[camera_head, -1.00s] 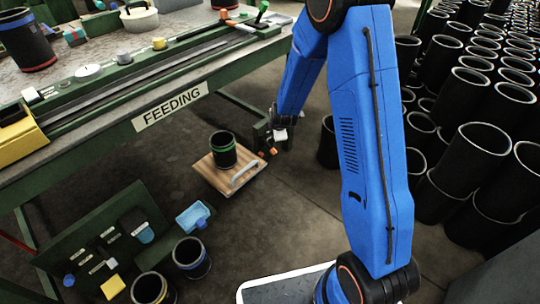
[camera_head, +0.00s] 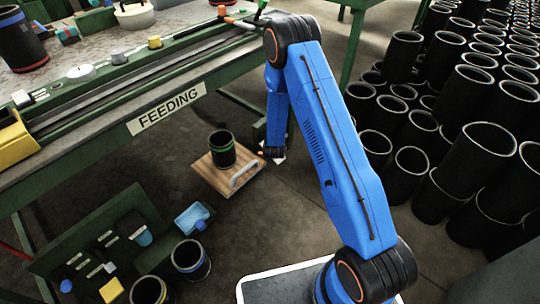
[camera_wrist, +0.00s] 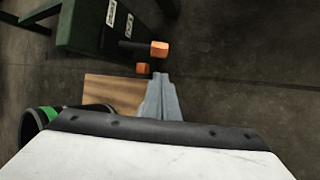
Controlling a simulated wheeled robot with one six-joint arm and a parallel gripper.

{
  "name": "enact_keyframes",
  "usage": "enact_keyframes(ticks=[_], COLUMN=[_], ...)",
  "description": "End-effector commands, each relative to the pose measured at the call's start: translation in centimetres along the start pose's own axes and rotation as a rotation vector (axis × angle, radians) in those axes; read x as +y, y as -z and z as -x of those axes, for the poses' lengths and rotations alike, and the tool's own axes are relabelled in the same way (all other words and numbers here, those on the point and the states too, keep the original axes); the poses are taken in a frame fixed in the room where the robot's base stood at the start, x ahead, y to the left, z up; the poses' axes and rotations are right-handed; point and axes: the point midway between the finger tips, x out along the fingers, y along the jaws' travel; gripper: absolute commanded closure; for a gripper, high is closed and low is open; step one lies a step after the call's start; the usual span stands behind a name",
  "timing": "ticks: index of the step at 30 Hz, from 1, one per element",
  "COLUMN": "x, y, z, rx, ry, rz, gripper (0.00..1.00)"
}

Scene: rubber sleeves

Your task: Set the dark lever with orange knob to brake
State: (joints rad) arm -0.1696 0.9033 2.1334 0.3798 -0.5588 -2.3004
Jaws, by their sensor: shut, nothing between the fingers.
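In the wrist view a dark lever (camera_wrist: 133,46) with an orange knob (camera_wrist: 158,48) sticks out sideways from a green box (camera_wrist: 82,25) carrying two small white labels, too small to read. A second orange end (camera_wrist: 143,68) shows just below it. My gripper (camera_wrist: 160,76) is shut and empty, its grey fingertips a little short of the knobs and apart from them in the picture. In the head view my gripper is mostly hidden behind my arm, low beside the bench end. A speck of orange (camera_head: 262,154) shows there; the lever itself is not clear.
A wooden board (camera_head: 213,178) with a white handle bears a black sleeve (camera_head: 222,150) with a green band, close left of my gripper. The green bench (camera_head: 150,135) marked FEEDING stands above. Many black sleeves (camera_head: 455,187) crowd the right. Dark floor lies between.

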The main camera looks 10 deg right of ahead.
Motion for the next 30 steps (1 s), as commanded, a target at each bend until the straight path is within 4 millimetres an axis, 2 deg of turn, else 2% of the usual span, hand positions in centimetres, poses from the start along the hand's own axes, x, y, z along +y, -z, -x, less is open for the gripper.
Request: enact_keyframes(ticks=[11, 16, 30], x=[-0.1, -0.1, -0.2], y=[0.1, 0.1, 0.0], z=[-0.2, -1.0, -7.9], rx=[-0.002, -0.002, -0.002], ry=[0.0, 0.001, 0.001], rz=[0.006, 0.005, 0.004], gripper=[1.0, 1.0, 1.0])
